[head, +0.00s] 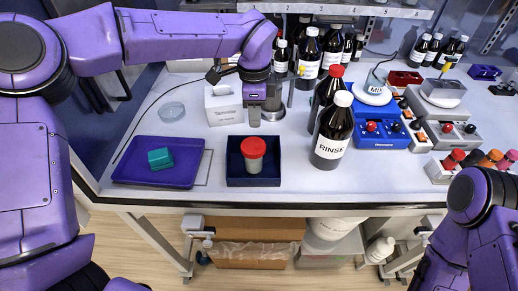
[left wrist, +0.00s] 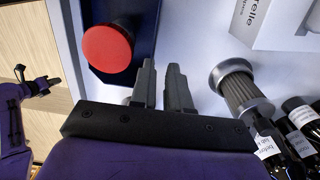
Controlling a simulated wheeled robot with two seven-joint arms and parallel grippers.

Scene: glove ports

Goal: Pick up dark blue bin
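The dark blue bin (head: 236,168) stands on the white bench near its front edge, left of the middle. A jar with a red lid (head: 253,148) is upright in it. The bin (left wrist: 143,22) and the red lid (left wrist: 107,48) also show in the left wrist view, at the upper left. My left gripper (head: 254,118) points down just behind the bin's back edge, apart from it as far as I can tell. In the left wrist view its fingers (left wrist: 160,75) have a narrow gap with nothing between them. My right forearm shows at lower right, its gripper out of view.
A purple tray (head: 190,178) with a teal block (head: 160,158) lies left of the bin. A white box (head: 223,104) and a metal cylinder (head: 273,98) stand close to my left gripper. Tall brown bottles, including one marked RINSE (head: 333,130), stand to the right.

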